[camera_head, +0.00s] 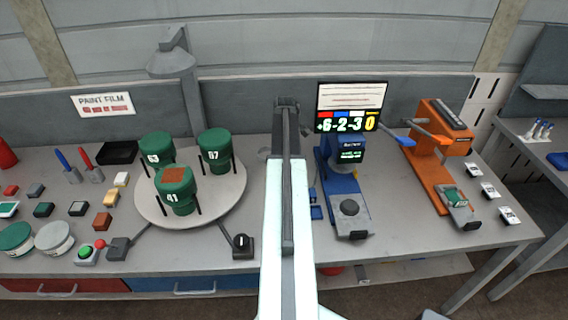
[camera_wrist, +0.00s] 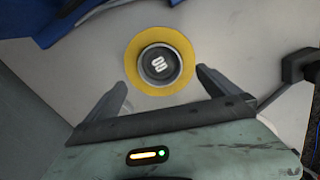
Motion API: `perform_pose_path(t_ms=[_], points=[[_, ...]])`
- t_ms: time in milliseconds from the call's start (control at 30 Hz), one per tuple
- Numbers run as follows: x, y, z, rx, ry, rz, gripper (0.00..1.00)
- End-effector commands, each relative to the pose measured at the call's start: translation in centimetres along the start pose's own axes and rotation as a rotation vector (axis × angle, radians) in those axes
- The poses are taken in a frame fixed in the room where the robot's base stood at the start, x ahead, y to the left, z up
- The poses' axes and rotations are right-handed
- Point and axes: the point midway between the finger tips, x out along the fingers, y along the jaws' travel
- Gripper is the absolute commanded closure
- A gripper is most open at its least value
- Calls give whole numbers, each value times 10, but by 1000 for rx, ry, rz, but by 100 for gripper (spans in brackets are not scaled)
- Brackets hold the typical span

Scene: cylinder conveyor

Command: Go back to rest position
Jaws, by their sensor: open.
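My gripper shows in the wrist view (camera_wrist: 162,95) with its two dark fingers spread apart and nothing between them. Just beyond the fingertips is a round black button or knob (camera_wrist: 160,64) with a white mark, set on a yellow disc (camera_wrist: 134,80) on a grey surface. In the head view my pale arm reaches forward over the middle of the bench (camera_head: 370,258). My gripper at its far end (camera_head: 286,104) is small there, and its fingers cannot be made out.
A round turntable (camera_head: 233,200) with green numbered cylinders stands left of my arm. A blue device (camera_head: 345,190) with a display (camera_head: 352,110) stands close on its right, and an orange device (camera_head: 430,165) farther right. Small blocks and buttons cover the bench's left side.

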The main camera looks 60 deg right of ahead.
Motion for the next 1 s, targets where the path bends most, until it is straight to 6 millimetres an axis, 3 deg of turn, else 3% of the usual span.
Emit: perform_pose_path(t_ms=[33, 200, 767, 867, 967, 1000], points=[[-25, 0, 0, 0, 0, 0, 0], [-45, 1, -1, 0, 1, 1, 0], [-44, 0, -3, -2, -1, 2, 0], [-51, -11, -24, -10, -18, 6, 0], [-69, -41, -74, -26, -67, 24, 0], [-78, -59, -100, -35, -94, 38, 0]])
